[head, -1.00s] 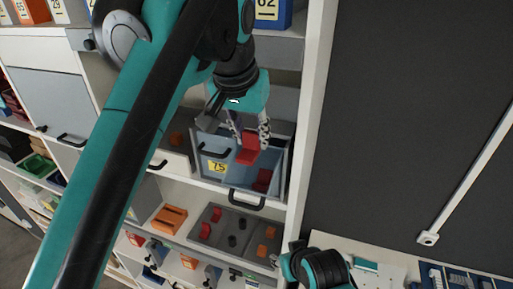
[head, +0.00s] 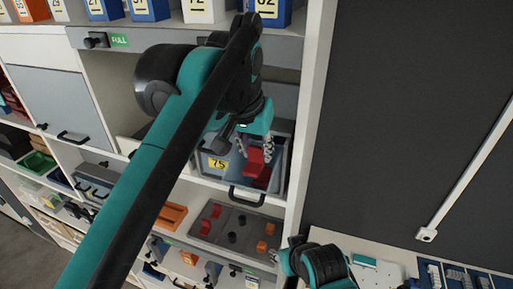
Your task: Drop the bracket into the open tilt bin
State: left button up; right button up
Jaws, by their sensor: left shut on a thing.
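The red bracket (head: 254,161) is held in my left gripper (head: 254,146), which is shut on it and points down. The bracket is over the opening of the open tilt bin (head: 222,178), a grey-blue bin labelled 75 with a dark handle at its front. Another red piece (head: 262,180) shows inside the bin, just below the held bracket. I cannot tell whether the bracket touches it. My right gripper (head: 279,258) is low in the view, right of the shelves, and its fingers are too small to read.
A white upright post (head: 305,130) stands close on the right of the bin. Below is a shelf with a grey tray (head: 222,236) of red, black and orange parts and an orange piece (head: 171,216) beside it. Numbered boxes (head: 150,8) line the top shelf.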

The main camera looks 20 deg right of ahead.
pick_arm(q)
jog(key=shift+w+f, duration=0.1)
jog(key=shift+f, duration=0.35)
jog(key=o, duration=0.9)
jog(key=shift+r, duration=0.15)
jog(key=shift+r, duration=0.35)
jog(key=v, duration=1.2)
jog(key=shift+r, duration=0.2)
